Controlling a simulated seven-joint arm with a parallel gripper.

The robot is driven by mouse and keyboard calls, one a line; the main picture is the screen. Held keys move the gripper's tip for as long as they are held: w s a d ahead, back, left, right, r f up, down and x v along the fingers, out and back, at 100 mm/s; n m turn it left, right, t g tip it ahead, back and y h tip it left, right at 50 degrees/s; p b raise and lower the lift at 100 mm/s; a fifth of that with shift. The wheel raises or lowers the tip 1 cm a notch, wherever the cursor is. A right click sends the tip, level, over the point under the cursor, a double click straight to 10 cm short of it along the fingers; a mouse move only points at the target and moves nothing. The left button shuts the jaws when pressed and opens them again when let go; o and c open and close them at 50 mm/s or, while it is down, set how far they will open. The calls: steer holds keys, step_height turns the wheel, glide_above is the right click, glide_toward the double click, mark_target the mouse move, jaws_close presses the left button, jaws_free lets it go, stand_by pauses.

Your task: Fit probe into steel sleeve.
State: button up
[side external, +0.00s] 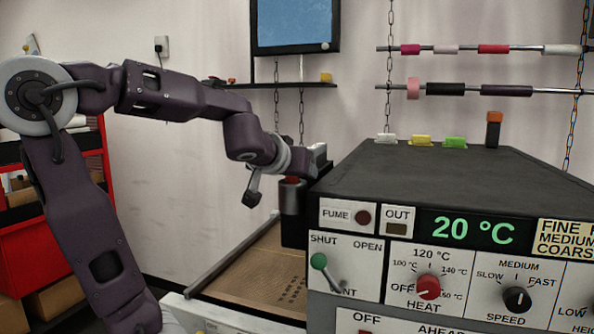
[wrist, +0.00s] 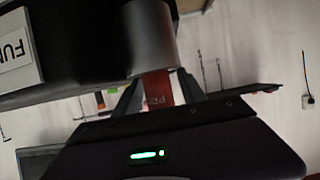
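The probe shows as a red block with partly hidden lettering in the wrist view (wrist: 157,88). It also shows as a small orange-red piece in the side view (side external: 292,179). My gripper (wrist: 160,84) has one finger on each side of it and appears shut on it. The grey steel sleeve (wrist: 150,38) is a cylinder directly beyond the probe. In the side view the sleeve (side external: 293,198) stands upright at the left side of the control box, below my gripper. The red part meets the sleeve's end. How deep the probe sits inside is hidden.
The large control box (side external: 440,180) with dials and a green 20 °C display stands close on the right. A brown perforated bed (side external: 265,270) lies below. A black piece with an orange top (side external: 494,130) and several coloured clips (side external: 421,140) sit on the box.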

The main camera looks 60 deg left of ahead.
steer(key=shift+s+d+r, duration=0.1)
steer(key=shift+r, duration=0.15)
steer(key=v, duration=1.2)
steer(key=s+d+f+m+g+h, duration=0.2)
steer(key=s+d+f+m+h, duration=0.2)
steer(key=d+f, duration=0.4)
steer(key=s+d+f+m+g+h, duration=0.1)
steer(key=s+d+f+m+h, duration=0.3)
steer(key=d+f, duration=0.4)
step_height(320, 180, down, 3)
steer(key=shift+d+r+m+g+h, duration=0.15)
steer(key=shift+m+g+h, duration=0.3)
steer(key=shift+h, duration=0.25)
steer(key=shift+w, duration=0.1)
steer(key=shift+c, duration=0.2)
